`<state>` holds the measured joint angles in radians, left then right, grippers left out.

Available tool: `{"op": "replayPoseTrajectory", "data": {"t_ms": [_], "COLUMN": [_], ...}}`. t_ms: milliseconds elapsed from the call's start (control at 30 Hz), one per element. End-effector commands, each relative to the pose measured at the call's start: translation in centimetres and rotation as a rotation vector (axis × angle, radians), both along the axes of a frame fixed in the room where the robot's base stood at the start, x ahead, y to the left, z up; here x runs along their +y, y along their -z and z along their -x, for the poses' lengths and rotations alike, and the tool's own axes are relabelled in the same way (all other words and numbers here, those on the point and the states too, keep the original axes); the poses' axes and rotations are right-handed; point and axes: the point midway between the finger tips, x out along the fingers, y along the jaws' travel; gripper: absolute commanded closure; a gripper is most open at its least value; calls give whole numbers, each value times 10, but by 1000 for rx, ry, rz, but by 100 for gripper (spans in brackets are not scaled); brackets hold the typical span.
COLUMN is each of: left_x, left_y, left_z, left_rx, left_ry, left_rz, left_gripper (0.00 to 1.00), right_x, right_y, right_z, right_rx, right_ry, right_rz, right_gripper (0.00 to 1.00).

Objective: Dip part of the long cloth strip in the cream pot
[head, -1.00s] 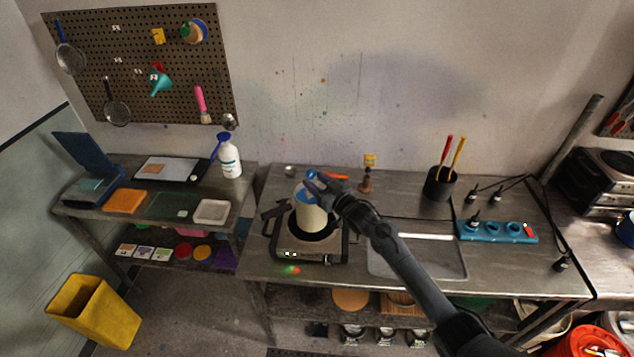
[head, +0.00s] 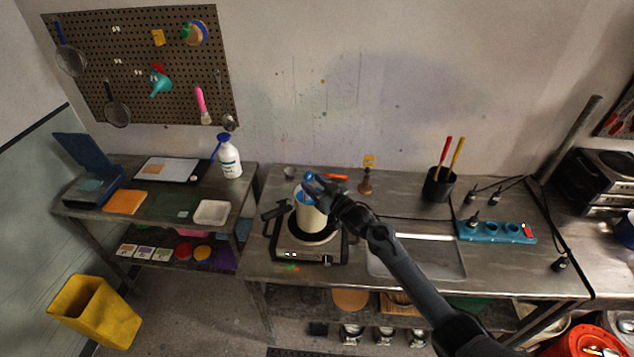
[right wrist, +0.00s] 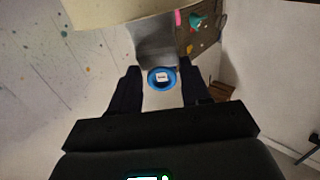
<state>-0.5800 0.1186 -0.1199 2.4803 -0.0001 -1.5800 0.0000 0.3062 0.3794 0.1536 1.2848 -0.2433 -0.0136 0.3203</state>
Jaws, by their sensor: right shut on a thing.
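The cream pot (head: 310,219) stands upright on the hotplate, and blue shows at its mouth. My right gripper (head: 311,181) is above the pot's mouth, shut on a small blue round piece (head: 309,177). In the right wrist view this blue piece (right wrist: 161,78) is a ring with a pale, marked centre between the fingers. A grey-beige strip-like surface (right wrist: 154,45) adjoins it, probably the long cloth strip. A broader cream surface lies beyond. I cannot tell how far the strip reaches into the pot. My left gripper is not in view.
The hotplate (head: 290,250) sits at the left end of the metal bench. A sink (head: 440,262), a small brown stand (head: 366,185), a black cup with tools (head: 437,187) and a blue rack (head: 490,234) are to the right.

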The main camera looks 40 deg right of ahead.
Motion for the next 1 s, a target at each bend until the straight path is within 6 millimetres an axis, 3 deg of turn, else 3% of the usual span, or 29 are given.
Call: {"op": "replayPoseTrajectory", "data": {"t_ms": [600, 1000], "left_x": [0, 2], "left_y": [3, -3], "left_z": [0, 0], "left_rx": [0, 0], "left_ry": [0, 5], "left_rz": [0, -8], "left_gripper": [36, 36], "right_x": [-16, -3], "right_y": [0, -1], "right_z": [0, 0], "right_rx": [-1, 0], "right_ry": [0, -1], "right_rz": [1, -1], "right_gripper": [77, 77]}}
